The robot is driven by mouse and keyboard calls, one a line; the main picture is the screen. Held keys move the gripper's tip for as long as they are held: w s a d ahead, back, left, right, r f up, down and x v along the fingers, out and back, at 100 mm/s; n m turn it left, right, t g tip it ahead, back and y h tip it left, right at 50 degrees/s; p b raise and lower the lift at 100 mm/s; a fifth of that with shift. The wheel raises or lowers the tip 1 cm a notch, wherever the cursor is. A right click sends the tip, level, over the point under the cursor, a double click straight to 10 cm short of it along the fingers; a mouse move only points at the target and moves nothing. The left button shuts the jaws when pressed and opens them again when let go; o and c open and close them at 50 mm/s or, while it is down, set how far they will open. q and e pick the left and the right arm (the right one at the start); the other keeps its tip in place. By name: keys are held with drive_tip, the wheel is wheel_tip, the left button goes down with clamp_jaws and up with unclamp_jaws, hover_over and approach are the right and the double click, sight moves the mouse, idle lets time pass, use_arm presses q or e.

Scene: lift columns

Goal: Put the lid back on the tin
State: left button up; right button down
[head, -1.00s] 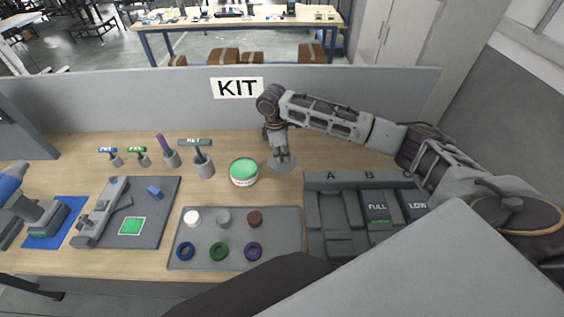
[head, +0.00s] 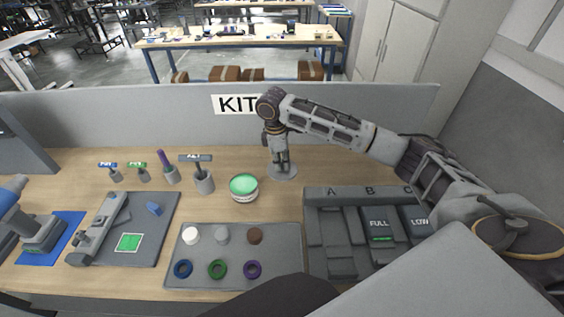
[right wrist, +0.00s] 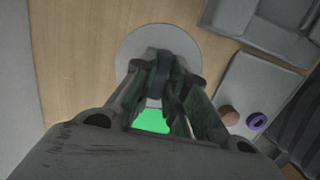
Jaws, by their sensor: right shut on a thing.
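The tin (head: 244,188) stands open on the bench in the head view, a small white can with green inside; its green (right wrist: 152,122) shows between my fingers in the right wrist view. The lid (head: 293,173) is a flat grey disc just right of and behind the tin. In the right wrist view the lid (right wrist: 135,45) lies beyond my fingertips. My right gripper (head: 282,165) points down and is shut on the lid's middle; the fingers hide what they grip there. Any gap under the lid is hard to judge.
A grey tray (head: 178,262) with pucks and rings lies in front of the tin. A bin rack (head: 318,192) marked A, B, C stands to the right. Upright tools in holders (head: 205,182) stand left of the tin. A grey partition (head: 120,118) closes the back.

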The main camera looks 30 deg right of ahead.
drive_tip(key=shift+w+r, duration=0.25)
drive_tip(key=shift+r, duration=0.3)
drive_tip(key=shift+n, duration=0.4)
drive_tip(key=a+r, duration=0.1)
drive_tip(key=w+a+r+p, duration=0.1)
drive_tip(key=r, duration=0.1)
drive_tip(key=a+r+p, duration=0.1)
drive_tip(key=shift+w+a+r, duration=0.2)
drive_tip(key=shift+w+r, duration=0.1)
drive_tip(key=shift+r, duration=0.1)
drive_tip(key=w+a+f+n+t+p, duration=0.1)
drive_tip(key=a+n, duration=0.4)
drive_tip(key=n, duration=0.6)
drive_tip(key=w+a+f+n+t+y+p, duration=0.1)
drive_tip(key=a+n, duration=0.4)
drive_tip(key=n, duration=0.7)
drive_tip(key=shift+f, duration=0.75)
drive_tip(key=shift+f, duration=0.15)
